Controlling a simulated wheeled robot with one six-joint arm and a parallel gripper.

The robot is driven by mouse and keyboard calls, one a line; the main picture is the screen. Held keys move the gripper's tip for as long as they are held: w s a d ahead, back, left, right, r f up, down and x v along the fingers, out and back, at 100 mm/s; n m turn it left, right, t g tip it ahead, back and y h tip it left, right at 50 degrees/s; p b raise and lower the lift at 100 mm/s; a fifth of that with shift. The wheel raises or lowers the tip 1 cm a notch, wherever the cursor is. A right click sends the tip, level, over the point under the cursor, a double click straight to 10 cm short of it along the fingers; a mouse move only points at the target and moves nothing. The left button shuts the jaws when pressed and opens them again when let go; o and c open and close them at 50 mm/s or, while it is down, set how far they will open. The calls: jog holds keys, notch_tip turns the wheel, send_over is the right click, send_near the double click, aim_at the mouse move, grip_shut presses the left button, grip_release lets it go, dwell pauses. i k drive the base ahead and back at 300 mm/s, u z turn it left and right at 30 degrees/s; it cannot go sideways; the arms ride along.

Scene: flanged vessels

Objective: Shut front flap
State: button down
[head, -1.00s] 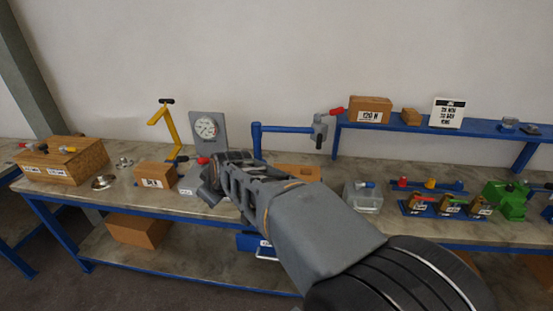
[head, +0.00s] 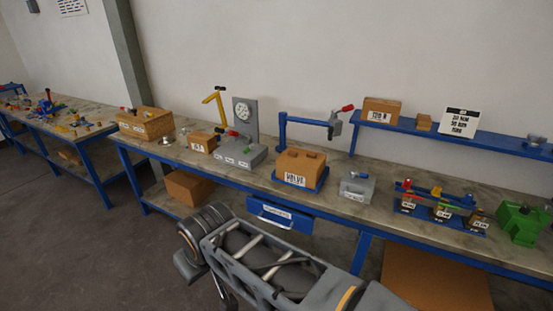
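The likeliest front flap is a blue panel (head: 280,217) with a white label, at the front edge of the workbench (head: 225,172), below the tabletop. A lighter strip shows along its lower part. I cannot tell how far it stands open. The end of my arm, with my gripper (head: 192,266), is low at the left, apart from the panel in the picture. Its fingers cannot be made out, and nothing held is visible.
On the bench stand a labelled brown box (head: 301,168) on a blue base, a grey gauge stand (head: 246,122), a clear block (head: 357,186), a blue valve rack (head: 440,211) and a green device (head: 522,223). A raised blue shelf (head: 470,134) is behind. Open floor lies at left.

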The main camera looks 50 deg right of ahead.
aim_at(290, 157)
jog(key=z, duration=1.3)
jog(key=i, duration=1.35)
jog(key=u, duration=0.3)
